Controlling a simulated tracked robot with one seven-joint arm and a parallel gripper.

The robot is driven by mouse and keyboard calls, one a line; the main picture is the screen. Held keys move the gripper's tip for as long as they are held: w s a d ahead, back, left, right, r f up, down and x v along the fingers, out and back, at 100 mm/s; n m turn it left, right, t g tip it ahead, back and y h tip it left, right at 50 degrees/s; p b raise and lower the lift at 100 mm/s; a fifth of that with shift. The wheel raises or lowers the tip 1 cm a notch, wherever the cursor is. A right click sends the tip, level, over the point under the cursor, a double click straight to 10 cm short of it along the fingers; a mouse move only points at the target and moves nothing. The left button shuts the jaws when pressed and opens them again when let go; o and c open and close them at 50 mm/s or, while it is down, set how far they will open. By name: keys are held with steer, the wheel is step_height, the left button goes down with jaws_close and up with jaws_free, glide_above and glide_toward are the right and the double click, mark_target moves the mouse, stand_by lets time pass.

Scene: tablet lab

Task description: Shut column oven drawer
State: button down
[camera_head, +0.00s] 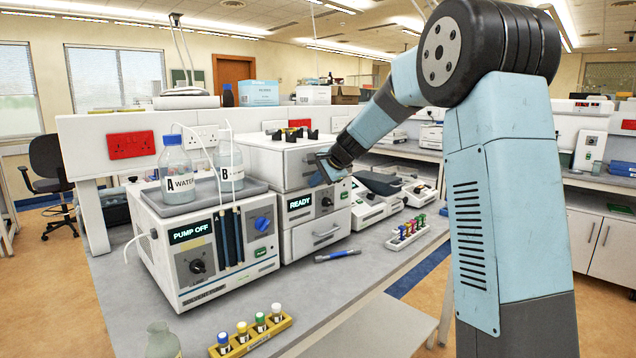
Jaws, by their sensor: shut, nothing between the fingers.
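A stack of white instrument units stands on the bench at the middle. Its upper unit (272,160) has a plain front that my gripper partly covers. Below it is a panel with a lit READY display (300,203) and a dark knob. The lowest part has a drawer front (312,232) with a bar handle; it looks about flush with the unit. I cannot tell for sure which front is the column oven drawer. My gripper (319,172) is shut and empty, at the front of the upper unit, just above the READY panel. Whether it touches the front is unclear.
Left of the stack is a pump unit (190,262) reading PUMP OFF, with bottles A (178,178) and B (229,165) on top. Vial racks (254,333) (407,234) stand in front and at right.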

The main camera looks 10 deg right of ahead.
steer(key=shift+w+a+r, duration=0.15)
steer(key=shift+a+r, duration=0.1)
steer(key=shift+r, duration=0.05)
steer(key=s+d+r, duration=0.6)
steer(key=s+d, duration=0.1)
steer(key=s, duration=0.3)
steer(key=s+d+f+n+h, duration=0.1)
steer(key=s+f+n+h, duration=0.1)
steer(key=s, duration=1.1)
steer(key=s+d+f+n+g+h, duration=0.1)
steer(key=s+n, duration=0.4)
steer(key=s, duration=0.8)
steer(key=s+d+f+n+g+h, duration=0.1)
steer(key=s+d+f+n+h, duration=0.1)
steer(key=s, duration=1.1)
step_height(320, 180, down, 2)
steer(key=shift+s+d+f+n+h, duration=0.2)
steer(key=shift+d+f+n+h, duration=0.1)
steer(key=shift+n, duration=0.5)
steer(key=c, duration=1.8)
jaws_free()
steer(key=shift+c, duration=0.2)
